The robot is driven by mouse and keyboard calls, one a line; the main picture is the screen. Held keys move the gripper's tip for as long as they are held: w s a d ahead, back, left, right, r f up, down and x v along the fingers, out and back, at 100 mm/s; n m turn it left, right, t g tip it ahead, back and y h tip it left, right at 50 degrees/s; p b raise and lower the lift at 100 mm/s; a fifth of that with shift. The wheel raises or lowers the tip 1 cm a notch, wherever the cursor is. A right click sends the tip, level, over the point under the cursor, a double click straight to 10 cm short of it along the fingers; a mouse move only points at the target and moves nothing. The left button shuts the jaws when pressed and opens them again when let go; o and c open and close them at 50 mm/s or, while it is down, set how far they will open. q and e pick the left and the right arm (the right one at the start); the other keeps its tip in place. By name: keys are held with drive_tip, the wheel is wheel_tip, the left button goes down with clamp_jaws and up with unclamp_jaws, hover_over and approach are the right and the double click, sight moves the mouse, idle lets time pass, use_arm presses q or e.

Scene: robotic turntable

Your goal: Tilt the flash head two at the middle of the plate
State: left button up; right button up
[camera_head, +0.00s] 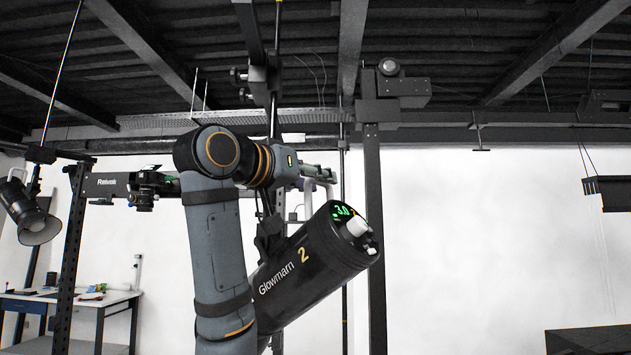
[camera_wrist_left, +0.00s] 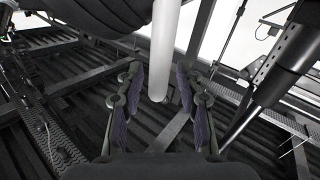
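Flash head two (camera_head: 310,268) is a black cylinder marked "Glowmarn 2", with a green "3.0" display on its upper end. It hangs tilted, with that end up and to the right. A pale handle bar (camera_head: 308,194) rises from it. In the left wrist view the bar (camera_wrist_left: 164,45) comes in from the top, its rounded end between my fingers. My left gripper (camera_head: 322,173) is at the handle's upper part; the wrist view shows its fingers (camera_wrist_left: 158,80) open, apart on either side of the bar. My arm hides the head's lower left. The plate and my right gripper are not in view.
Another lamp (camera_head: 35,216) hangs at the far left, above a workbench (camera_head: 65,296). A dark post (camera_head: 376,230) stands just right of flash head two. A dark box-like object (camera_head: 588,341) is at the lower right.

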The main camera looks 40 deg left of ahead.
use_arm(q)
drive_tip(key=s, duration=0.7)
drive_tip(key=shift+s+a, duration=0.2)
drive_tip(key=shift+s, duration=0.1)
